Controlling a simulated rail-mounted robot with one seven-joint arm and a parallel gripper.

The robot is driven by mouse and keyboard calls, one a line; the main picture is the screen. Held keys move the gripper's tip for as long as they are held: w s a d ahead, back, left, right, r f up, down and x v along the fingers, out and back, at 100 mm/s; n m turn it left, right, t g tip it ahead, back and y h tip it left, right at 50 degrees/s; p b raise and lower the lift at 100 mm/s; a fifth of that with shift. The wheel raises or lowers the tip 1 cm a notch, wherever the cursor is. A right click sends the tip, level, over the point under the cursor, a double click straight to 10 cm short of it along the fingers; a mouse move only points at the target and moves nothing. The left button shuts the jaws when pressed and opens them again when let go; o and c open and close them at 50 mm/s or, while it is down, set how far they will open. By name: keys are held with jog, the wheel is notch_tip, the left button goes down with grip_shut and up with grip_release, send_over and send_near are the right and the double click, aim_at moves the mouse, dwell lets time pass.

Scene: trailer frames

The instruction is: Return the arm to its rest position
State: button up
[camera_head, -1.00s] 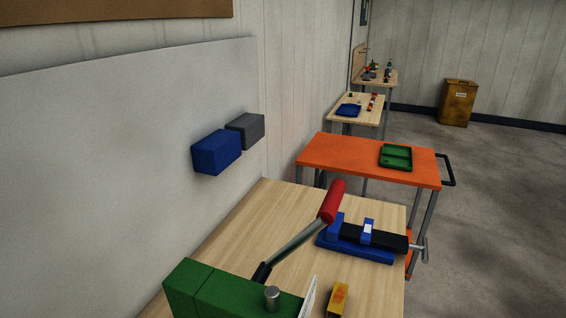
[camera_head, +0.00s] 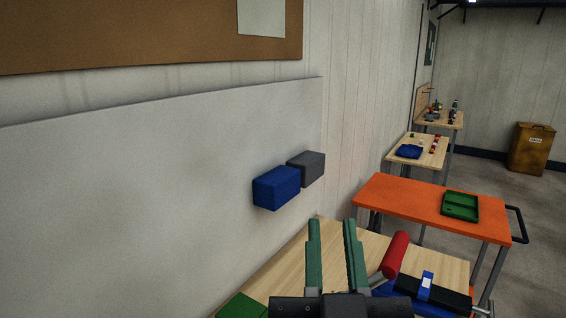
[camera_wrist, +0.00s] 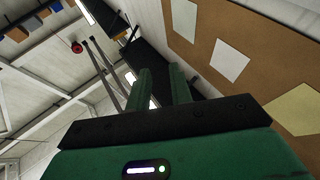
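My gripper (camera_head: 332,225) shows at the bottom middle of the head view. Its two green fingers point up and stand apart with nothing between them. It appears in front of the near wooden bench (camera_head: 285,268) and the pale wall panel. In the wrist view my gripper (camera_wrist: 162,75) also shows two green fingers with a gap and no object held. The fingers there point up toward the ceiling and the corkboard. The rest of my arm is mostly out of view.
A blue box (camera_head: 276,188) and a grey box (camera_head: 307,168) sit on the wall panel (camera_head: 150,190). A red-handled tool (camera_head: 395,255) and a blue-black vise (camera_head: 430,292) are on the near bench. An orange cart (camera_head: 405,200) with a green tray (camera_head: 460,205) stands beyond. A corkboard (camera_wrist: 260,55) hangs on the wall.

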jog(key=s+a+r+t+y+p, duration=0.1)
jog(key=s+a+r+t+p, duration=0.15)
jog(key=s+a+r, duration=0.45)
notch_tip(320, 180, up, 24)
jog(key=d+p, duration=0.2)
jog(key=p, duration=2.4)
jog(key=shift+r, duration=0.15)
jog(key=shift+s+g, duration=0.1)
jog(key=shift+g, duration=0.15)
notch_tip(320, 180, down, 34)
jog(key=b, duration=3.4)
jog(key=shift+d+f, duration=0.2)
jog(key=shift+f, duration=0.05)
